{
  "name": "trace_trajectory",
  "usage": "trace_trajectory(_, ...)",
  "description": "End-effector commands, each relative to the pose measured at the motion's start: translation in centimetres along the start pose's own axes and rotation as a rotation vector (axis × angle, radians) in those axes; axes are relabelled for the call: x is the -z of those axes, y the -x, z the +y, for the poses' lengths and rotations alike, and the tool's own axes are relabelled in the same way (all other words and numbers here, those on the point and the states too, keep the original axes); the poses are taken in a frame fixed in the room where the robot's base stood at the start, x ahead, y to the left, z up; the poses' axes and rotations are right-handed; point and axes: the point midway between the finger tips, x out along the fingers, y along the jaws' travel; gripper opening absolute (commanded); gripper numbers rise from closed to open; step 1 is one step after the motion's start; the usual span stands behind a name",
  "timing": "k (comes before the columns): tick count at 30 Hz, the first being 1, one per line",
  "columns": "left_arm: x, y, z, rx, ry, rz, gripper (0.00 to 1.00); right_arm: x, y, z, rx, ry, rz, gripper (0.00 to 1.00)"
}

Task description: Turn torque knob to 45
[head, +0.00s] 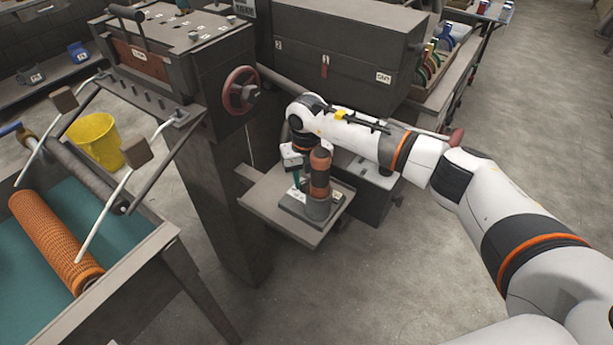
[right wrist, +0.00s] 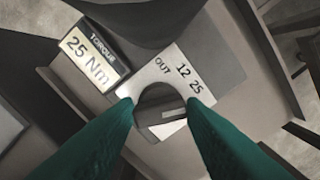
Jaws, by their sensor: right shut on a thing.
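The torque knob (right wrist: 162,108) is a dark round knob with a lighter bar across it, seen in the right wrist view. It sits on a pale plate (right wrist: 172,68) marked OUT, 12 and 25; no 45 mark is visible. A display (right wrist: 90,60) beside it reads TORQUE 25 Nm. My right gripper (right wrist: 162,112) has its green fingers shut on the knob, one at each side, covering part of the plate. In the head view my right gripper (head: 298,178) reaches down behind an upright orange-brown and black tool; the knob is hidden there. My left gripper is not in view.
The upright tool (head: 320,172) stands close beside my right gripper on a small shelf (head: 262,206). A machine post with a red handwheel (head: 241,90) is to the left. A grey cabinet (head: 345,45) stands behind. Open floor lies to the front right.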

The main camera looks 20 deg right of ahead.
Motion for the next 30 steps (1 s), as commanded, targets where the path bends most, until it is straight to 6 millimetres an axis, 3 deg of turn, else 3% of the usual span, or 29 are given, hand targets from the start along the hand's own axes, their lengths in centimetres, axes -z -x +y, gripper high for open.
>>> trace_trajectory(12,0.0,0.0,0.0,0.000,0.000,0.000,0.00,0.1,0.1,0.0,0.000,-0.007,0.003,0.14)
trace_trajectory(13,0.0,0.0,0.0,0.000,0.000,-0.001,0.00,0.1,0.1,0.0,0.000,-0.007,0.003,0.42)
trace_trajectory(16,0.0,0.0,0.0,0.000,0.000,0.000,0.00,0.1,0.1,0.0,0.000,-0.006,0.002,0.58)
trace_trajectory(25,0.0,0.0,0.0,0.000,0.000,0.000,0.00,0.1,0.2,0.0,0.000,-0.006,0.001,0.58)
trace_trajectory(30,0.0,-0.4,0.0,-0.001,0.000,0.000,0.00,0.2,2.0,0.0,0.001,-0.004,0.006,0.58)
